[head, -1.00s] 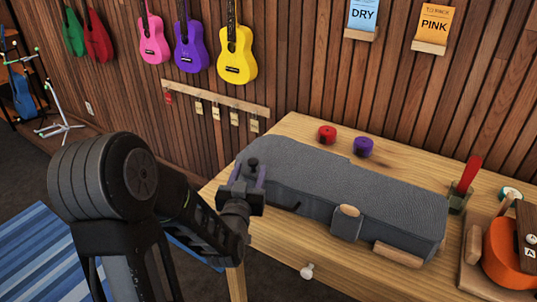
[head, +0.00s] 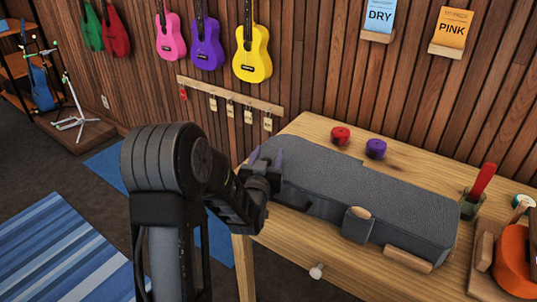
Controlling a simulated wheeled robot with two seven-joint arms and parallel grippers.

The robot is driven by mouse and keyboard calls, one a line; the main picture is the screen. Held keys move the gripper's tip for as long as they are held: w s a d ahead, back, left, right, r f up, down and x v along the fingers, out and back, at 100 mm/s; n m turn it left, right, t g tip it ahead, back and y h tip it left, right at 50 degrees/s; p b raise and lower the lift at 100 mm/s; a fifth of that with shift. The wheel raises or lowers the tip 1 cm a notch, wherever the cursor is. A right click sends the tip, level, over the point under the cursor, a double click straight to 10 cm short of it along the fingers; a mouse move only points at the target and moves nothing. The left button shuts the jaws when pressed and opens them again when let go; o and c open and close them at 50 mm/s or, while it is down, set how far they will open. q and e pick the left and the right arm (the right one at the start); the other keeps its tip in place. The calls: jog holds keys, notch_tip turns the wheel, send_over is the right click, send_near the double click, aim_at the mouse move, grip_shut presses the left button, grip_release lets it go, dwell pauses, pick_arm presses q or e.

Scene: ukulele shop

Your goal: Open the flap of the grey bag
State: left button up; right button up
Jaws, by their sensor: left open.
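The grey bag (head: 375,190) lies lengthwise on the wooden table, shaped like a ukulele case, and its top looks closed. A grey tab (head: 357,225) with a tan wooden piece at its top hangs over the middle of its front side. My left gripper (head: 266,158) is open at the bag's left end, its purple-tipped fingers pointing up and away over the bag's edge. I cannot tell whether the fingers touch the bag. My left wrist hides part of that end. My right gripper is not in view.
A cup with a red tool (head: 474,204) and an orange ukulele (head: 512,261) are at the right. Bare tabletop (head: 305,235) shows in front.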

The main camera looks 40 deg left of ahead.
pick_arm(q)
grip_shut()
dwell(0.5)
dwell(0.9)
